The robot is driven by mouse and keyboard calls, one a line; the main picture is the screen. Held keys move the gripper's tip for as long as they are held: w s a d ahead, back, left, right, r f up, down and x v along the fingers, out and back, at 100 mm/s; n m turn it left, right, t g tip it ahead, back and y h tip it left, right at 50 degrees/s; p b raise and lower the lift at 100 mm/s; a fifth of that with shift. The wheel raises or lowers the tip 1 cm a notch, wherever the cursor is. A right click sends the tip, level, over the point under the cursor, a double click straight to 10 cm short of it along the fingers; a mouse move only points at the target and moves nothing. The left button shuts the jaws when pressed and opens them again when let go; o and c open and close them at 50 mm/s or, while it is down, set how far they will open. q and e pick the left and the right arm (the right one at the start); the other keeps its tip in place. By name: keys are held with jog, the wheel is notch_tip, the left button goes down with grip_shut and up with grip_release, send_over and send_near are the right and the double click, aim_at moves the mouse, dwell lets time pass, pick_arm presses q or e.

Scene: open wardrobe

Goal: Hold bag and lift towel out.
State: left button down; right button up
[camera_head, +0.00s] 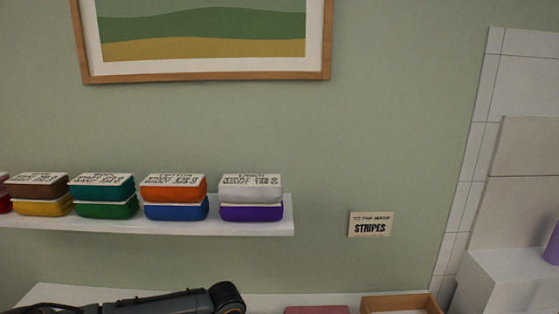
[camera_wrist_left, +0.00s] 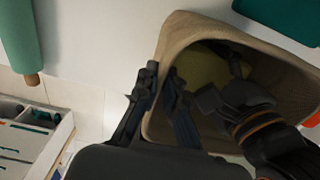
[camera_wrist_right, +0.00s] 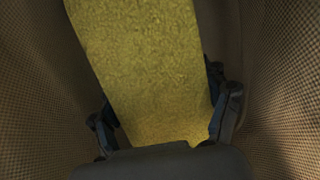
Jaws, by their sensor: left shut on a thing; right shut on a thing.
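The woven tan bag (camera_wrist_left: 180,38) stands open in the left wrist view. My left gripper (camera_wrist_left: 160,85) is shut on its near left rim. My other arm reaches into the bag's mouth at the right of that view. A yellow towel (camera_wrist_right: 150,70) fills the middle of the right wrist view, between the bag's woven walls (camera_wrist_right: 275,70). My right gripper (camera_wrist_right: 165,125) is inside the bag, with its fingers on either side of the towel, shut on it. The towel also shows dimly inside the bag in the left wrist view (camera_wrist_left: 200,68). The head view shows neither bag nor towel.
A wall shelf (camera_head: 150,228) holds several stacked coloured bundles. A sign reading STRIPES (camera_head: 371,224) hangs on the wall. A wooden tray (camera_head: 400,303) is on the surface below. In the left wrist view, a green roll (camera_wrist_left: 18,40) and a divided tray (camera_wrist_left: 30,140) lie left of the bag.

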jog(key=shift+a+v, duration=0.2)
jog(key=shift+v, duration=0.85)
jog(key=shift+a+v, duration=0.25)
jog(key=shift+v, duration=0.75)
jog(key=shift+r, duration=0.1)
pick_arm(q)
jog(key=c, duration=1.4)
grip_release()
jog(key=shift+o, duration=0.3)
jog(key=o, duration=0.4)
jog(key=shift+d, duration=0.1)
